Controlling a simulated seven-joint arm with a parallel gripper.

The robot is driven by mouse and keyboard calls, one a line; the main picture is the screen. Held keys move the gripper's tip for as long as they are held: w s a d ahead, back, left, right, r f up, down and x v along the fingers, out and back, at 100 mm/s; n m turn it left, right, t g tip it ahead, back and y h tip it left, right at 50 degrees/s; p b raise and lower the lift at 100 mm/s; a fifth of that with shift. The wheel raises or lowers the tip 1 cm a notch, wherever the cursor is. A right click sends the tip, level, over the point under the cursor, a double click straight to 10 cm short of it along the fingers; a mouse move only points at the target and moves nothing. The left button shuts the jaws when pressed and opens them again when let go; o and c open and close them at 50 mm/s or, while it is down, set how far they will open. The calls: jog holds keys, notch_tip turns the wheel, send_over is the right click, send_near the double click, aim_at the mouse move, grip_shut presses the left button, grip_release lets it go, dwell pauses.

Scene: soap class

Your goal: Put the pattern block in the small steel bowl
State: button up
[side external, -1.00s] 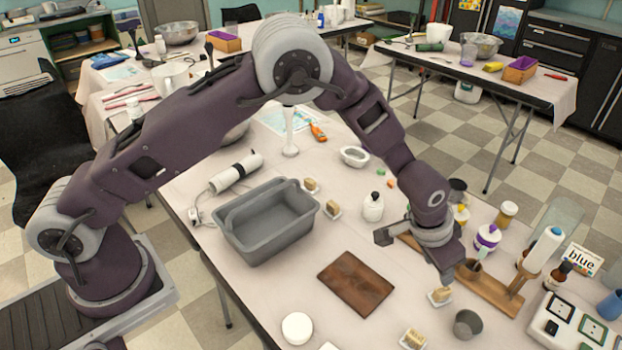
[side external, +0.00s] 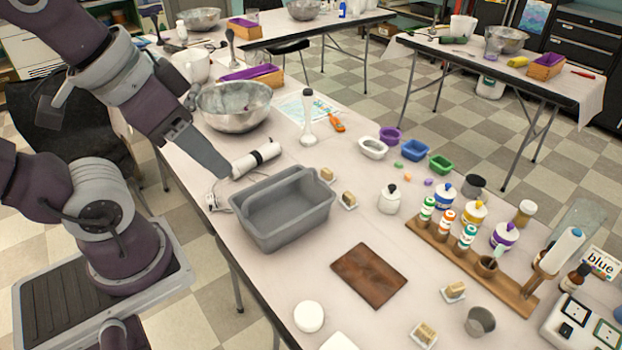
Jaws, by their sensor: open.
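Several small coloured pieces lie on the table right of centre: a green one (side external: 398,165), an orange one (side external: 409,177) and a purple one (side external: 428,182). They are too small to tell which is the pattern block. A small grey metal cup-like bowl (side external: 480,322) stands at the front right and looks empty. A larger steel bowl (side external: 235,108) stands at the back left. My gripper (side external: 136,145) is raised at the upper left, left of the grey basket and far from the coloured pieces. Its jaws are wide apart, with nothing seen between them.
A grey handled basket (side external: 283,207) stands left of centre, with a white cylindrical tool (side external: 256,160) behind it. A brown board (side external: 368,275) lies in front. A wooden rack (side external: 470,268) with several bottles fills the right. Small coloured trays (side external: 415,150) stand behind the pieces.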

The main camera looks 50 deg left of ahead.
jog(key=m+g+h, duration=0.1)
jog(key=m+h, duration=0.1)
jog(key=m, duration=0.2)
send_over(457, 286)
jog(key=s+a, duration=0.2)
jog(key=s, duration=0.1)
notch_tip(457, 286, down, 30)
jog(key=shift+m, duration=0.3)
jog(key=x, duration=0.7)
jog(key=shift+d+f, duration=0.2)
jog(key=shift+d, duration=0.15)
grip_shut()
